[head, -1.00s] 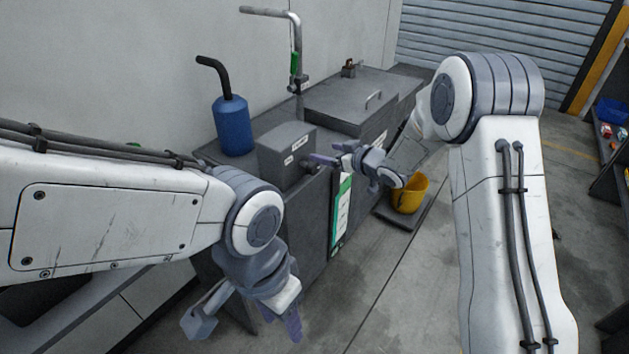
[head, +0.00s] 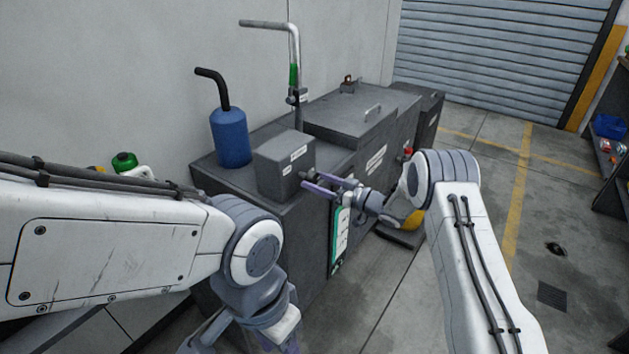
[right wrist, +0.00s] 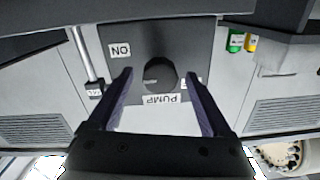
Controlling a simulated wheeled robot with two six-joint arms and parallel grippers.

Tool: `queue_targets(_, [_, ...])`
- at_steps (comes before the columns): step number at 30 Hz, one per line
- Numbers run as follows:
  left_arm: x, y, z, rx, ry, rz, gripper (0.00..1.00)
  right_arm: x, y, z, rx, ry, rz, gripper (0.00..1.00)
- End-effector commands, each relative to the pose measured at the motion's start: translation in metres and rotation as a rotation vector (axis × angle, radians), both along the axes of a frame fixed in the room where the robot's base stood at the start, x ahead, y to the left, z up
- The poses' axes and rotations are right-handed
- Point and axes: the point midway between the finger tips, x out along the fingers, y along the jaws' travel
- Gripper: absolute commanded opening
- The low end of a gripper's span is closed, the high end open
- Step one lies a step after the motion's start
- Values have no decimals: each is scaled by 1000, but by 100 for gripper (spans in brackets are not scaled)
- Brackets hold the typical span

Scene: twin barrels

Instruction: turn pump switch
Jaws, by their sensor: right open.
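The pump switch is a round black knob (right wrist: 160,74) on a dark grey box. The right wrist view shows it with an upside-down PUMP label below and an ON label at upper left. The box (head: 284,160) sits on the dark machine in the head view. My right gripper (head: 312,182) is open at the box's front face. In the right wrist view its two fingers (right wrist: 158,82) lie either side of the knob, with visible gaps; contact is not seen. My left gripper (head: 245,338) hangs at the bottom of the head view, its fingertips cut off.
A blue canister (head: 231,137) and an upright pipe (head: 297,75) stand on the machine (head: 235,192). A yellow bucket (head: 413,222) is behind my right wrist. The floor at right is open, with a shelf at the far right edge.

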Motion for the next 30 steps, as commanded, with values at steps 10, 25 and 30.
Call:
queue_targets(10, [0,0,0,0,0,0,50,9,13,0,0,0,-2,83])
queue_targets(25, [0,0,-1,0,0,0,50,9,12,0,-3,-4,-1,0])
queue_targets(30, [0,0,-5,0,0,0,50,9,12,0,-26,-36,-1,0])
